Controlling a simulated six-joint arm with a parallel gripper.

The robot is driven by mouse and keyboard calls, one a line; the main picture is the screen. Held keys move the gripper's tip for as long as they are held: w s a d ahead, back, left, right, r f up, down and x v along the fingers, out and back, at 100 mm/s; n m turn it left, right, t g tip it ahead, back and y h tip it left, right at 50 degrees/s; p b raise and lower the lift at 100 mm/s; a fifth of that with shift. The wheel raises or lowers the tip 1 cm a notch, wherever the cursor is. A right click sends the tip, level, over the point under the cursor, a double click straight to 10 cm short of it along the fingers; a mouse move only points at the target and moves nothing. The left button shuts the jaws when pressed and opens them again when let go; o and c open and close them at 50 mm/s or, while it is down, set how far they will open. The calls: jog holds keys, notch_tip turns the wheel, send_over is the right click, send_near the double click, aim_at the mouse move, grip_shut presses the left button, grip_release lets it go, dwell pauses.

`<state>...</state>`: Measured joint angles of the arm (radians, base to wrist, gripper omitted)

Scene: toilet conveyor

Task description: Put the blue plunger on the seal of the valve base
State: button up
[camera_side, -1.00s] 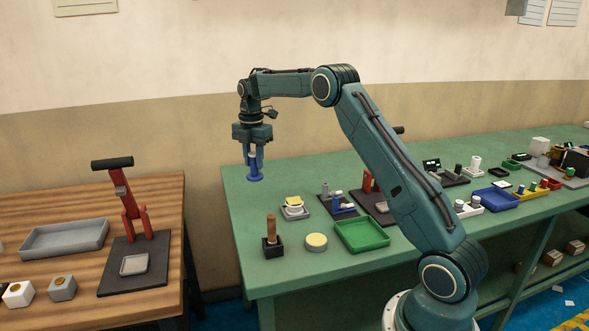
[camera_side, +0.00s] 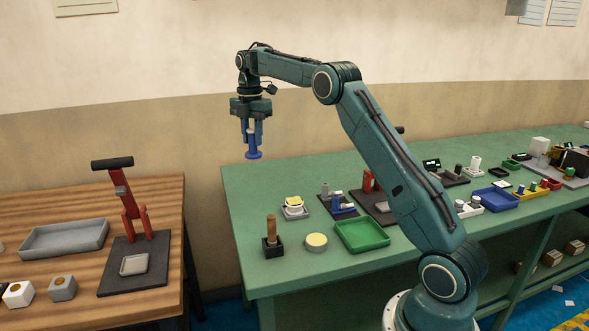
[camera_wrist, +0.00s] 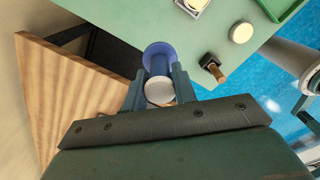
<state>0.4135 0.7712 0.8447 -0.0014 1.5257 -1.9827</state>
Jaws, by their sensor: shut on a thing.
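My gripper (camera_side: 252,138) is shut on the blue plunger (camera_side: 254,155), which hangs upright with its wide round flange down. In the wrist view, the plunger's blue flange (camera_wrist: 159,54) shows beyond the fingers, and its white round end (camera_wrist: 160,90) faces the camera between them. The plunger is in the air, clear of the green table, above its far left part. A grey square piece with a yellow top (camera_side: 294,204), apparently the valve base with its seal, stands on the table, lower and to the right of the plunger. It is partly cut off in the wrist view (camera_wrist: 193,5).
Near it on the green table (camera_side: 245,215) are a wooden-handled tool in a black block (camera_side: 272,243), a round pale-topped tin (camera_side: 316,242), a green tray (camera_side: 362,235) and a dark tray of small parts (camera_side: 338,208). A wooden table with a red press (camera_side: 131,210) stands left, across a gap.

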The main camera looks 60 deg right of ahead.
notch_tip(320, 180, up, 5)
send_over(295, 201)
notch_tip(295, 201, down, 16)
jog(key=shift+w, duration=0.15)
dwell(0.9)
jog(key=shift+f, duration=2.1)
jog(key=o, duration=1)
jog(key=shift+f, duration=0.15)
